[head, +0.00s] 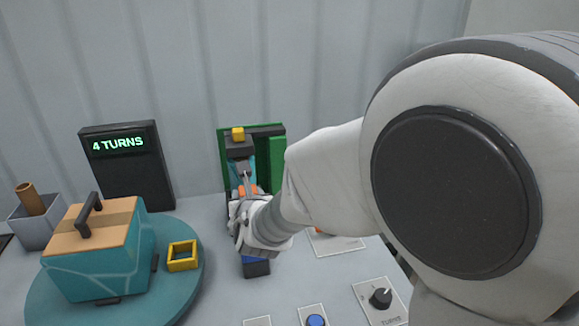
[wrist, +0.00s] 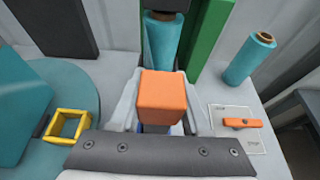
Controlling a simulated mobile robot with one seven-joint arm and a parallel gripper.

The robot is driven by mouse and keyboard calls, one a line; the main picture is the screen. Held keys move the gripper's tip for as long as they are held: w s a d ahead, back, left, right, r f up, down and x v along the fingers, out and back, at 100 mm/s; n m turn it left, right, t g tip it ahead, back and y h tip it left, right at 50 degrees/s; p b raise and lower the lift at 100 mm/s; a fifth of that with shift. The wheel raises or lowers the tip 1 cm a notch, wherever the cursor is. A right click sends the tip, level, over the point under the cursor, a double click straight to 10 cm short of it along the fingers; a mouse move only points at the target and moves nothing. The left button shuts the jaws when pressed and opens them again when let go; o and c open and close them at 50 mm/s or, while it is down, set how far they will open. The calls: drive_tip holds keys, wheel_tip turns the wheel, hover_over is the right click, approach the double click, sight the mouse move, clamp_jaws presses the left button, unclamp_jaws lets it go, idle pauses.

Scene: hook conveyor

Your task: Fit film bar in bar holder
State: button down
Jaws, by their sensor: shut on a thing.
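My gripper (head: 246,203) is in front of the green dispenser frame (head: 278,155). It is shut on an orange block, which I take for the film bar (wrist: 161,97); in the wrist view the block sits between both fingers. Teal film (wrist: 160,45) shows just behind the block; whether they are joined cannot be told. The bar holder looks to be the yellow open square frame (head: 182,256), standing empty on the turntable beside the box. It also shows at lower left in the wrist view (wrist: 68,126), left of my gripper and apart from it.
A teal box (head: 95,265) with a dark handle stands on the teal turntable (head: 178,300). A dark display (head: 120,150) behind reads "4 TURNS". A spare teal roll (wrist: 249,60) and an orange piece on a plate (wrist: 242,123) are at right. A knob (head: 381,298) is at front right.

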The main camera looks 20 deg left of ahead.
drive_tip(key=shift+c, duration=1.4)
unclamp_jaws()
